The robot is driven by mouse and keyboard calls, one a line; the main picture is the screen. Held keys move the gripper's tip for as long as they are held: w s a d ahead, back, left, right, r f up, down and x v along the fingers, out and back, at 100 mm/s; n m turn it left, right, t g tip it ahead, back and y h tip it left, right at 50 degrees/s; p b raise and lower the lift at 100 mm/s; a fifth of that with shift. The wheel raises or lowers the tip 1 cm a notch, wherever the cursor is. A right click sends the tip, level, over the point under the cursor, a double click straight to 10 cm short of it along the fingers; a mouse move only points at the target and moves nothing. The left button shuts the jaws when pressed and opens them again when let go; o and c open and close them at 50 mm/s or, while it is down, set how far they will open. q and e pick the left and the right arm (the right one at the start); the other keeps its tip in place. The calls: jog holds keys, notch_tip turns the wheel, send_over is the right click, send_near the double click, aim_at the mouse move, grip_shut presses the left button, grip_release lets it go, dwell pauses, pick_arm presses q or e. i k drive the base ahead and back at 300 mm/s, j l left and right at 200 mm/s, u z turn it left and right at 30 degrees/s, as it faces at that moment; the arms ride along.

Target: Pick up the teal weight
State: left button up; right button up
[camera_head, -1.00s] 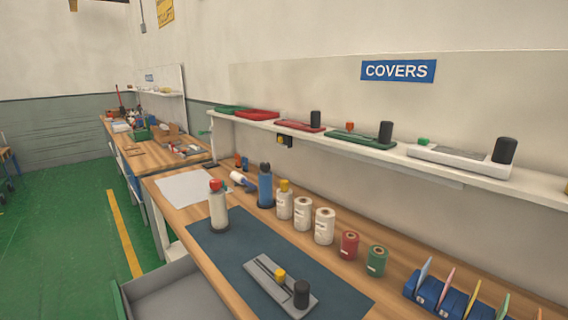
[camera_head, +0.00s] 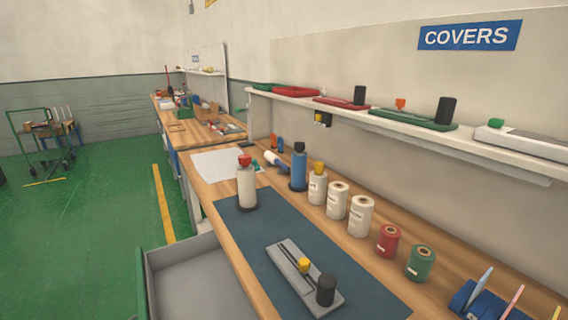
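A small teal item (camera_head: 256,166) shows at the edge of the white sheet, partly hidden behind the white bottle with a red cap (camera_head: 246,185); its shape is too small to make out. A green canister (camera_head: 421,263) stands upright on the wooden bench, right of a red canister (camera_head: 389,240). I cannot tell for sure which one is the teal weight. Neither of my grippers is in view.
The wooden bench (camera_head: 225,228) carries a dark blue mat (camera_head: 268,222) with a grey sealer-like device (camera_head: 290,268). A blue bottle (camera_head: 299,168) and white rolls (camera_head: 361,216) stand behind. A shelf (camera_head: 300,99) runs above.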

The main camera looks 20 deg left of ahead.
aim_at(254, 161)
jog(key=k+j+u, duration=0.1)
jog(key=u, duration=0.35)
jog(key=k+j+u, duration=0.15)
jog(key=u, duration=0.25)
jog(key=k+j+u, duration=0.1)
jog(key=u, duration=0.35)
jog(key=j+u, duration=0.3)
jog(key=u, duration=0.15)
jog(key=j+u, duration=0.25)
jog(key=u, duration=0.2)
jog(key=i+j+u, duration=0.25)
jog(key=u, duration=0.15)
jog(key=i+j+u, duration=0.35)
jog(key=i+l+z, duration=0.2)
jog(key=i+z, duration=0.5)
jog(key=i, duration=0.25)
jog(key=i+z, duration=0.3)
jog(key=i, duration=0.2)
jog(key=i+j+z, duration=0.2)
jog(key=i, duration=1.55)
jog(key=i+z, duration=0.25)
jog(key=z, duration=0.2)
jog(key=i+j+z, duration=0.15)
jog(key=z, duration=0.3)
jog(key=i+j+z, duration=0.2)
jog(key=i+z, duration=0.25)
jog(key=k, duration=0.1)
